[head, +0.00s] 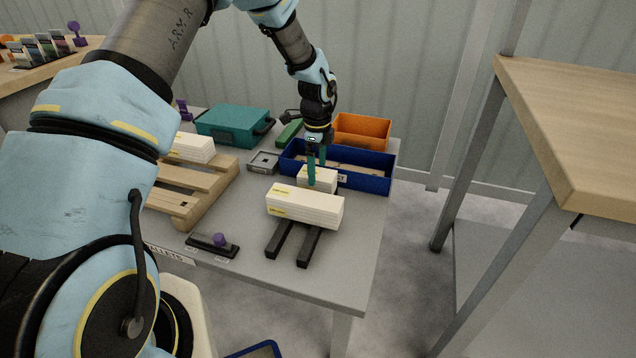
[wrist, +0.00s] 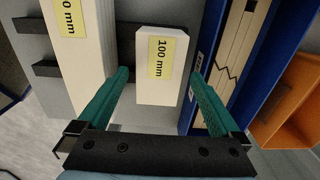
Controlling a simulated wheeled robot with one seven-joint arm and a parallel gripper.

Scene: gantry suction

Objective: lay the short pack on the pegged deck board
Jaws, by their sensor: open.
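The short pack is a white block with a yellow "100 mm" label (wrist: 167,60); in the head view the short pack (head: 325,181) stands between the longer pack and the blue tray. My gripper (head: 316,172) is over it, pointing down, with its teal fingers apart. In the wrist view my gripper (wrist: 160,72) has one finger on each side of the short pack, with gaps visible. The wooden pallet (head: 174,205) with its deck boards lies at the left of the table, partly hidden by my arm. I cannot make out pegs on its boards.
A longer white pack (head: 304,208) lies across two black bars, close beside the short pack. A blue tray (head: 368,183) with scraps stands behind, an orange bin (head: 361,130) beyond it. Another white pack (head: 194,148) is on the pallet. A teal case (head: 232,125) stands at the back.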

